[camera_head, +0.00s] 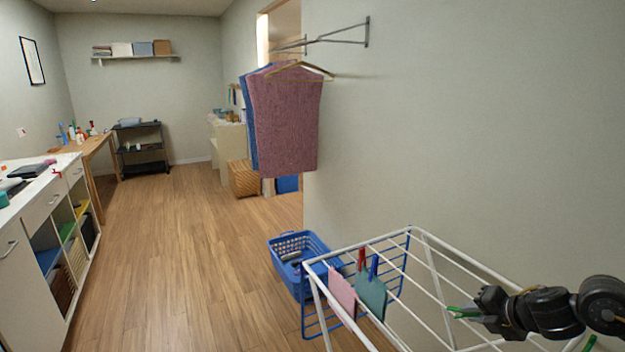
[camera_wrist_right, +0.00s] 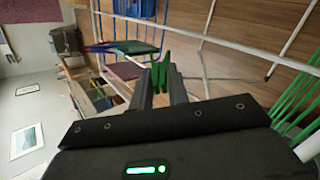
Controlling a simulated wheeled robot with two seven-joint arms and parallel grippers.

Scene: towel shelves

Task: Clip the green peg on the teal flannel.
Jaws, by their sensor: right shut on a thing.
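The teal flannel (camera_head: 371,298) hangs over a rail of the white drying rack (camera_head: 440,318), with a blue peg (camera_head: 374,266) at its top. The flannel also shows in the right wrist view (camera_wrist_right: 135,47). My right gripper (camera_head: 474,312) is to the right of the flannel, above the rack and apart from the cloth. It is shut on the green peg (camera_head: 462,312). In the right wrist view the green peg (camera_wrist_right: 160,74) sticks out between my fingertips, pointing towards the flannel's side. My left gripper is not in view.
A pink flannel (camera_head: 342,293) with a red peg (camera_head: 361,258) hangs just left of the teal one. A blue basket (camera_head: 297,262) stands on the floor behind the rack. Green slats (camera_wrist_right: 298,105) show at the right wrist view's right edge. The wall is close on the right.

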